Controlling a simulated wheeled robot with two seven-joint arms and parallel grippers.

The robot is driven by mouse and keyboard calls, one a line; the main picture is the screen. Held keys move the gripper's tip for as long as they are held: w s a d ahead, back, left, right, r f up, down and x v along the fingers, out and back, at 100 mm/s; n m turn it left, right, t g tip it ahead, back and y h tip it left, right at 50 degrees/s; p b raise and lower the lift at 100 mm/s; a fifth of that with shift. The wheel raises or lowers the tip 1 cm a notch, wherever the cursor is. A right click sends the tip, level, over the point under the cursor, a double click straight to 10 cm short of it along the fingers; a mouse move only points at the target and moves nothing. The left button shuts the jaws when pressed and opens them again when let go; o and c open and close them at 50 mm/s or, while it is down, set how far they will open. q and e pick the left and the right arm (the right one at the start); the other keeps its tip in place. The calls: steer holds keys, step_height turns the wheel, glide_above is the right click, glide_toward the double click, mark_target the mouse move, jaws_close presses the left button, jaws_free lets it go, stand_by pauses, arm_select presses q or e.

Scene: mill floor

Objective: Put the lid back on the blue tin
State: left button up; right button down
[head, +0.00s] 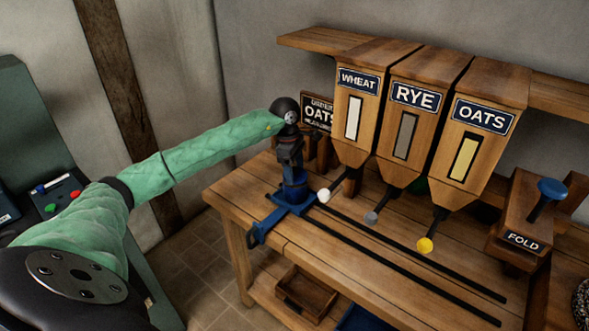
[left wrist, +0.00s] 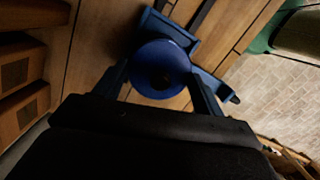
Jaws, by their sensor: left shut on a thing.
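The blue tin (head: 294,187) stands upright at the left end of the bench, on a blue carriage (head: 284,208). My left gripper (head: 291,166) reaches down on it from above and is shut on it. In the left wrist view the round blue tin (left wrist: 160,66) sits between the two fingers (left wrist: 160,88). I cannot make out a separate lid in either view. My right gripper is not in view.
Dark rails run right from the carriage along the bench (head: 232,196). Wheat (head: 353,118), rye (head: 407,135) and oats (head: 465,158) hoppers hang over it, their knobbed levers low. A FOLD box (head: 523,240) stands right. An open wooden box (head: 305,293) sits below.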

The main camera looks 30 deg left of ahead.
arm_select(q)
steer(key=shift+b, duration=0.8)
stand_by(1.4)
steer(key=shift+f+b, duration=0.2)
steer(key=shift+b, duration=0.65)
stand_by(0.9)
stand_by(0.4)
steer(key=o, duration=1)
steer(key=shift+o, duration=0.7)
steer(key=shift+r, duration=0.1)
steer(key=shift+r+p, duration=0.8)
steer(key=shift+r, duration=2.65)
